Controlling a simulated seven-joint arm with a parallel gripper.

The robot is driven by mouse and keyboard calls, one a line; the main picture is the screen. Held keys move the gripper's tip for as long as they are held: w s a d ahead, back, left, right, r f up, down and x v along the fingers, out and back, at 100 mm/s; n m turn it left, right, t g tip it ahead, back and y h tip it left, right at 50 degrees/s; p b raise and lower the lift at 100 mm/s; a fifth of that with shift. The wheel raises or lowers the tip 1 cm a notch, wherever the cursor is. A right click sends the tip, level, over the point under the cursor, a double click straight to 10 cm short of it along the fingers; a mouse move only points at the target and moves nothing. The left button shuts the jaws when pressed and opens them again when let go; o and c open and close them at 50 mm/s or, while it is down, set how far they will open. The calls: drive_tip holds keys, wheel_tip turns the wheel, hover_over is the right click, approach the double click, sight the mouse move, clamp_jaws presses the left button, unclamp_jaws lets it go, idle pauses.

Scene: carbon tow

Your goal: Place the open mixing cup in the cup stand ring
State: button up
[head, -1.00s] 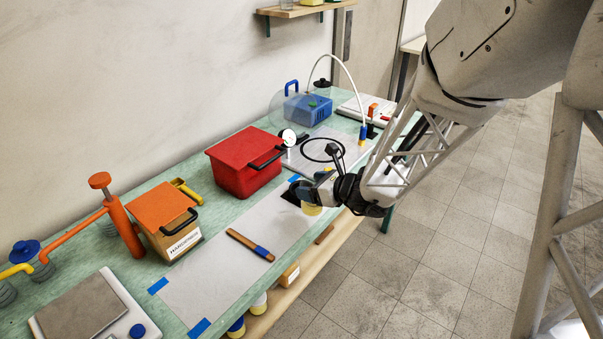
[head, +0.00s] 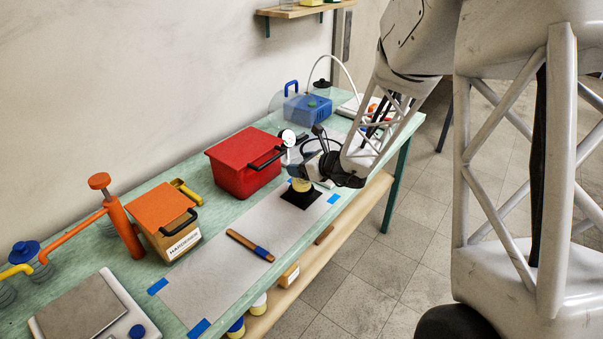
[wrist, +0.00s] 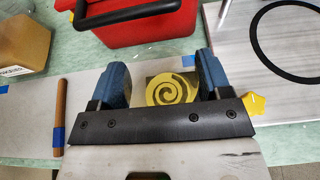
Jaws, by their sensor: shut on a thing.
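The open mixing cup (head: 301,185) is pale yellow and held by my gripper (head: 305,172). The wrist view looks down into the cup (wrist: 172,90), which shows a yellow swirl with a dark spiral. The blue fingers of my gripper (wrist: 165,82) stand on either side of it. The cup is over a black square (head: 300,197) on the pale sheet; I cannot tell whether its base touches. I cannot make out the cup stand ring; my gripper and the cup may hide it.
A red box (head: 243,163) with a black handle stands just left of my gripper. The orange-lidded hardener box (head: 167,220) is farther left. A brown-and-blue tool (head: 250,245) lies on the pale sheet (head: 215,275). A black loop (wrist: 288,42) lies on a grey plate at the right.

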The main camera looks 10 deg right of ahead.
drive_tip(key=shift+w, duration=0.25)
drive_tip(key=shift+f, duration=0.1)
drive_tip(key=shift+f, duration=1.65)
drive_tip(key=shift+f, duration=0.15)
drive_tip(key=o, duration=1)
drive_tip(key=shift+c, duration=0.2)
drive_tip(key=shift+v, duration=1)
drive_tip(key=v, duration=1)
